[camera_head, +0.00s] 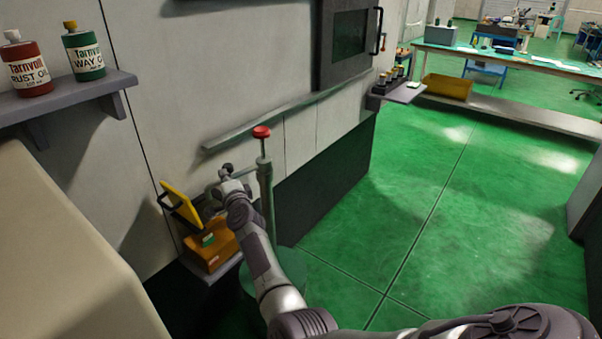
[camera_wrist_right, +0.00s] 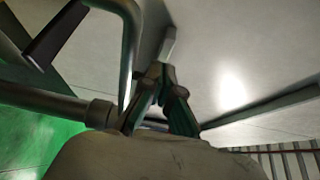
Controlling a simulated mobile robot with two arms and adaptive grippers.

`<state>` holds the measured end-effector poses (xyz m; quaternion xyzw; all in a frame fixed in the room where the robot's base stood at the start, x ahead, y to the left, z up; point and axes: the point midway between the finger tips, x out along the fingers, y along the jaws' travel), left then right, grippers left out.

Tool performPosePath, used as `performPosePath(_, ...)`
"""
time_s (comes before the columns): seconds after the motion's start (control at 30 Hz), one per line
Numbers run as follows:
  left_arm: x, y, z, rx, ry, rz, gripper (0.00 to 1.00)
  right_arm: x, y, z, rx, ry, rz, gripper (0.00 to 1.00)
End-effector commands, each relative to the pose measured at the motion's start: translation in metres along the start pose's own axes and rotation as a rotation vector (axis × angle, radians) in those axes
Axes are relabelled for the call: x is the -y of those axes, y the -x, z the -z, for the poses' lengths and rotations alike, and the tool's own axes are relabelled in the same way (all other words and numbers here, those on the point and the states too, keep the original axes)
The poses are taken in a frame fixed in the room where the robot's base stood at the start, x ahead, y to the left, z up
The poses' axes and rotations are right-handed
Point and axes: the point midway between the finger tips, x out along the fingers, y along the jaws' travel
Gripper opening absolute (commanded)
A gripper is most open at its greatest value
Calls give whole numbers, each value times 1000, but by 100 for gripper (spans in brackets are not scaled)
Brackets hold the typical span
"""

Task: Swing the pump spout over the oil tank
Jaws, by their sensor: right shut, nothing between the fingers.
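The pump (camera_head: 265,190) is a grey-green upright column with a red knob (camera_head: 262,132) on top. Its thin bent spout (camera_head: 213,184) reaches left from the column, partly hidden by my right gripper (camera_head: 226,170). In the right wrist view the spout is a bent pipe (camera_wrist_right: 131,45) just left of my fingers (camera_wrist_right: 168,45). The fingers are shut with nothing between them; I cannot tell whether they touch the pipe. The oil tank (camera_head: 207,261) is an orange box below and left of the pump, its yellow lid (camera_head: 181,203) raised. My left gripper is out of view.
A grey machine wall (camera_head: 200,80) stands close behind, with a protruding rail (camera_head: 285,112). A shelf (camera_head: 70,99) at left holds a red bottle (camera_head: 25,66) and a green bottle (camera_head: 84,52). Green floor (camera_head: 440,190) is open to the right.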

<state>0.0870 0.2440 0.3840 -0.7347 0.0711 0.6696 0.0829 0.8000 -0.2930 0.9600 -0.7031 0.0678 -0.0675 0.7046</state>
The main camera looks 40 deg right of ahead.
Motion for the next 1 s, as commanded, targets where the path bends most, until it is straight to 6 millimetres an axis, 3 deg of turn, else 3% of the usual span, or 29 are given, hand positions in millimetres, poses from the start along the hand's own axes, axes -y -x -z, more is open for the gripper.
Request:
performPosePath(0.33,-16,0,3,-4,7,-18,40,1,-18,-4,-132,1,0,0)
performPosePath(1.0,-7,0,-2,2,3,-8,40,5,-22,-2,-168,4,9,0)
